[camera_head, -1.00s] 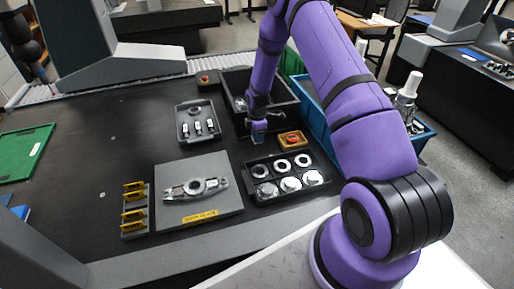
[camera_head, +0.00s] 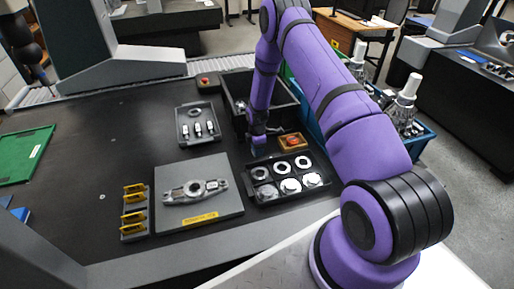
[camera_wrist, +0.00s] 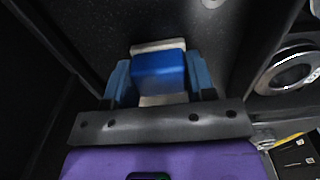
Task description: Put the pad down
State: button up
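The pad (camera_wrist: 160,72) is a blue block with pale edges, seen in the wrist view. My gripper (camera_wrist: 160,82) has a finger on each side of it and is shut on it. A dark speckled surface lies beyond the pad; I cannot tell whether the pad touches it. In the head view my gripper (camera_head: 258,149) points down at the back left edge of the black compartment tray (camera_head: 291,201), and the pad is hardly visible there.
The tray holds several metal rings and discs. A grey tray (camera_head: 200,136) and a grey plate with a metal part (camera_head: 196,213) lie to the left.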

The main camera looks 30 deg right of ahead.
jog(key=o, duration=0.4)
jog(key=shift+r, duration=0.1)
notch_tip(320, 180, up, 29)
jog(key=s+a+m+t, duration=0.1)
jog(key=s+a+m, duration=0.1)
jog(key=s+m, duration=0.1)
jog(key=s+a+r+m+t, duration=0.15)
jog(key=s+r, duration=0.25)
jog(key=r, duration=0.4)
jog(key=s+a+r+m, duration=0.2)
jog(key=s+r+m, duration=0.15)
jog(key=r, duration=0.35)
jog(key=s+a+r+m+t, duration=0.1)
jog(key=s+r, duration=0.3)
jog(key=s, duration=0.5)
jog(key=s+a+r+m, duration=0.2)
jog(key=s+r+m, duration=0.2)
jog(key=s, duration=0.6)
jog(key=s+a+r+m+t, duration=0.1)
jog(key=s+r, duration=0.4)
jog(key=s, duration=0.5)
jog(key=shift+a+m+t, duration=0.2)
jog(key=shift+m+t, duration=0.15)
jog(key=shift+m, duration=0.55)
